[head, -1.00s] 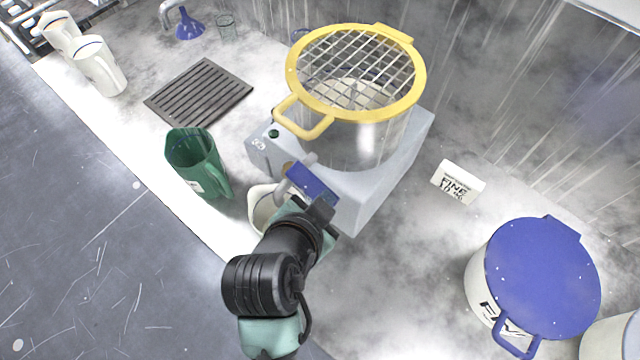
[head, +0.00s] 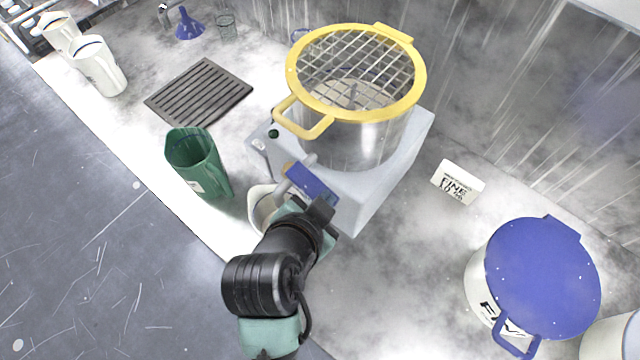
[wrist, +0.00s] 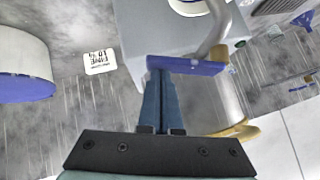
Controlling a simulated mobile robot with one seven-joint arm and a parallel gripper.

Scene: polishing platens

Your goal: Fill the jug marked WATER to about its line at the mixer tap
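A white jug (head: 260,204) stands on the bench at the front of the grey mixer (head: 376,192), partly hidden by my arm; I cannot read its marking or see its fill level. Its pale rim shows at the top of the wrist view (wrist: 188,5). The mixer's tap has a grey curved spout (wrist: 216,30) and a flat blue lever (wrist: 186,65). My gripper (wrist: 160,76) has its dark fingers together, with the tips at one end of the lever, seemingly touching it. In the head view the lever (head: 312,181) lies just beyond my gripper.
A green jug (head: 197,165) stands left of the white jug. Two more white jugs (head: 98,68) are at far left, near a dark drain grid (head: 198,92). A yellow-rimmed steel pot (head: 365,140) tops the mixer. A blue-lidded tub (head: 540,275) and a FINE card (head: 458,182) are right.

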